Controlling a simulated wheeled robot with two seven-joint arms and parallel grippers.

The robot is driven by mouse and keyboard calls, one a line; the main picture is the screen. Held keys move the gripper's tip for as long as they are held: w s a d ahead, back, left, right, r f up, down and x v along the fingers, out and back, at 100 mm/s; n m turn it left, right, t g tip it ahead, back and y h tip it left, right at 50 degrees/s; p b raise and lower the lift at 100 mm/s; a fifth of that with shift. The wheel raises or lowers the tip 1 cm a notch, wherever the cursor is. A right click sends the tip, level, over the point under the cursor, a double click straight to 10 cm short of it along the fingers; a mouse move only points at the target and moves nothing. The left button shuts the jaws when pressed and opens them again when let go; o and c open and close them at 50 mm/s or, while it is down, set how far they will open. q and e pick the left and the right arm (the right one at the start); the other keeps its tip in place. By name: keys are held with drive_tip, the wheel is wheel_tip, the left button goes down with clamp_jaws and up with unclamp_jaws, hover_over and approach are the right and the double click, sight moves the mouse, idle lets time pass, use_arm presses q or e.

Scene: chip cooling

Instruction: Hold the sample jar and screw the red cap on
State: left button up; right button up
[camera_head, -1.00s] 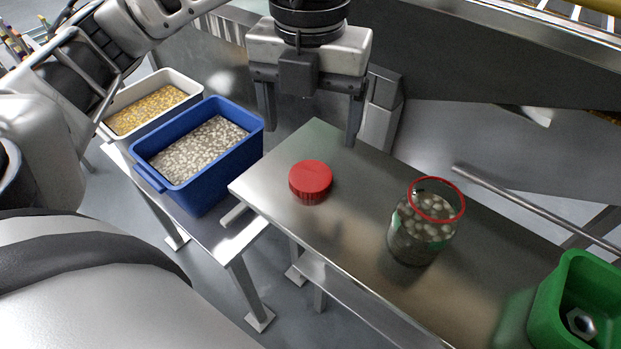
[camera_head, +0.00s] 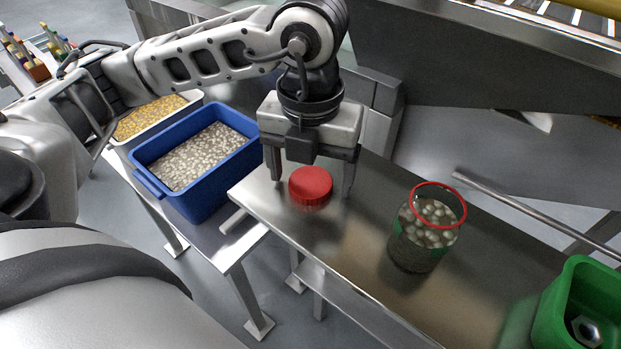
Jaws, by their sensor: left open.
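The red cap (camera_head: 311,187) lies on the metal table (camera_head: 350,243), near its left end. The sample jar (camera_head: 424,236) stands upright on the table to the right of the cap. It is clear, with a red ring at its open mouth and pale round pieces inside. My left gripper (camera_head: 312,188) is open, pointing down, with one finger on each side of the red cap. I cannot tell whether the fingers touch the cap. My right gripper is not in view.
A blue bin (camera_head: 198,160) of pale pieces and a white bin (camera_head: 157,117) of yellow pieces stand on a lower stand at the left. A green bin (camera_head: 578,306) with a metal nut inside is at the lower right. The table between cap and jar is clear.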

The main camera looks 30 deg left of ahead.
use_arm(q)
drive_tip(key=shift+f, duration=0.2)
drive_tip(key=c, duration=1.1)
drive_tip(key=shift+o, duration=0.2)
drive_tip(key=shift+r, duration=0.15)
drive_tip(key=shift+r, duration=0.6)
drive_tip(key=s+a+r, duration=0.7)
drive_tip(key=s+r, duration=0.4)
drive_tip(key=s, duration=0.1)
drive_tip(key=shift+r+b, duration=0.3)
drive_tip(key=shift+b, duration=0.1)
